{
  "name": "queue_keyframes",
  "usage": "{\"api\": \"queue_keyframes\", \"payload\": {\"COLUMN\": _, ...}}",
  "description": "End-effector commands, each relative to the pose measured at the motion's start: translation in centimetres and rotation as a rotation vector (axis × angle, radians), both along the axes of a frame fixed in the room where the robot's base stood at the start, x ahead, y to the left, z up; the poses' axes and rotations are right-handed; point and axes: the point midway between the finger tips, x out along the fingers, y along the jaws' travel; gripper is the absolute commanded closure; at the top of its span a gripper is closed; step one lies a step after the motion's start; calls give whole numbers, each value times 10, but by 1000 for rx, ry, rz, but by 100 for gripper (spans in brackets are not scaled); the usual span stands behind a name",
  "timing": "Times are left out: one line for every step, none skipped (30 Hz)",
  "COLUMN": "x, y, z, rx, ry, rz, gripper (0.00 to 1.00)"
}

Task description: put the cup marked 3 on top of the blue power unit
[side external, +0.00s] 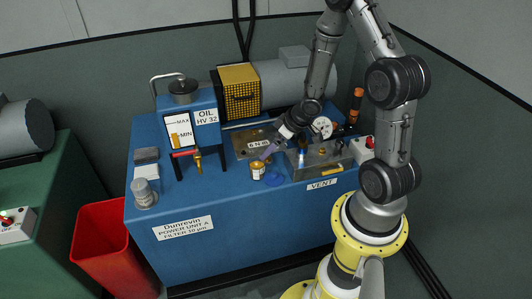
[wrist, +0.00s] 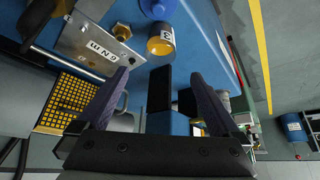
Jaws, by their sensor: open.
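A small cup (side external: 257,171) with a yellowish top and a white label stands upright on the blue power unit (side external: 240,262), near its front edge. In the wrist view a yellow-and-grey cup (wrist: 161,43) with a white label shows beyond my fingers; its mark is too small to read surely. My gripper (side external: 267,150) is above the unit's top, just behind the cup and apart from it. In the wrist view my gripper (wrist: 158,78) has its two purple fingers spread, with nothing held between them.
A blue round piece (side external: 274,181) lies beside the cup. A metal plate (side external: 252,143), a vent block (side external: 318,160) and an oil tank (side external: 188,125) with a brass tap crowd the top. A grey jar (side external: 145,193) stands front left. A red bin (side external: 108,240) stands left.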

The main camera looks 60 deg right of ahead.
Motion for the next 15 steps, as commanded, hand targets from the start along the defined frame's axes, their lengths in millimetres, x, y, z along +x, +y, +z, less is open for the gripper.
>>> {"api": "queue_keyframes", "payload": {"x": -3, "y": -1, "z": 5, "rx": -2, "ry": -1, "rz": -1, "gripper": 0}}
{"api": "queue_keyframes", "payload": {"x": -4, "y": 0, "z": 7, "rx": -1, "ry": 0, "rz": 0, "gripper": 0}}
{"api": "queue_keyframes", "payload": {"x": -6, "y": 0, "z": 10, "rx": -1, "ry": 0, "rz": 0, "gripper": 0}}
{"api": "queue_keyframes", "payload": {"x": -6, "y": 0, "z": 12, "rx": -2, "ry": 0, "rz": 0, "gripper": 0}}
{"api": "queue_keyframes", "payload": {"x": -6, "y": 0, "z": 14, "rx": -7, "ry": -1, "rz": 0, "gripper": 0}}
{"api": "queue_keyframes", "payload": {"x": -6, "y": -1, "z": 19, "rx": -16, "ry": -1, "rz": -1, "gripper": 0}}
{"api": "queue_keyframes", "payload": {"x": -6, "y": -1, "z": 24, "rx": -29, "ry": 1, "rz": -3, "gripper": 0}}
{"api": "queue_keyframes", "payload": {"x": -4, "y": -2, "z": 30, "rx": -46, "ry": 1, "rz": -4, "gripper": 0}}
{"api": "queue_keyframes", "payload": {"x": -2, "y": -3, "z": 42, "rx": -75, "ry": 2, "rz": -10, "gripper": 0}}
{"api": "queue_keyframes", "payload": {"x": -1, "y": -3, "z": 52, "rx": -101, "ry": 3, "rz": -15, "gripper": 0}}
{"api": "queue_keyframes", "payload": {"x": -1, "y": -2, "z": 64, "rx": -127, "ry": 4, "rz": -22, "gripper": 0}}
{"api": "queue_keyframes", "payload": {"x": -1, "y": -1, "z": 82, "rx": -164, "ry": 5, "rz": -34, "gripper": 0}}
{"api": "queue_keyframes", "payload": {"x": -2, "y": 1, "z": 97, "rx": -188, "ry": 6, "rz": -46, "gripper": 0}}
{"api": "queue_keyframes", "payload": {"x": -4, "y": 5, "z": 111, "rx": -209, "ry": 5, "rz": -58, "gripper": 0}}
{"api": "queue_keyframes", "payload": {"x": -8, "y": 11, "z": 131, "rx": -232, "ry": 5, "rz": -74, "gripper": 0}}
